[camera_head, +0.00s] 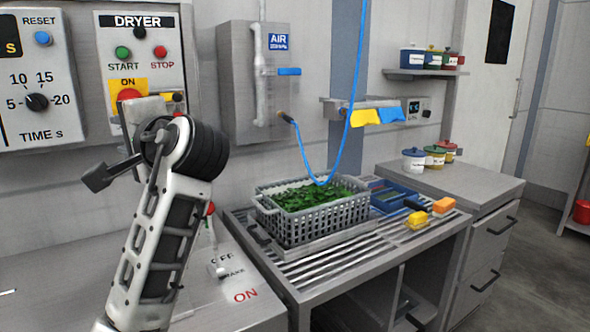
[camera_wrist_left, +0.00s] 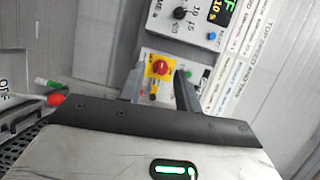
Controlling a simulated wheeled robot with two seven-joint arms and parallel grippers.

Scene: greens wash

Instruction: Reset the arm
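My left arm comes up from the lower left in the head view, and its left gripper (camera_head: 146,108) is in front of the dryer panel (camera_head: 146,57). In the left wrist view the left gripper (camera_wrist_left: 160,82) has its two fingers apart with nothing visibly held. The red knob on a yellow plate (camera_wrist_left: 160,67) shows between and beyond the fingers; I cannot tell whether they touch it. The knob (camera_head: 129,96) is partly hidden by the gripper in the head view. My right gripper is in neither view.
A timer box (camera_head: 37,85) hangs left of the dryer panel. A grey basket of greens (camera_head: 322,222) stands on the slatted rack (camera_head: 345,268), with a blue hose (camera_head: 357,80) hanging over it. Yellow and orange blocks lie right of it. A steel counter lies below my arm.

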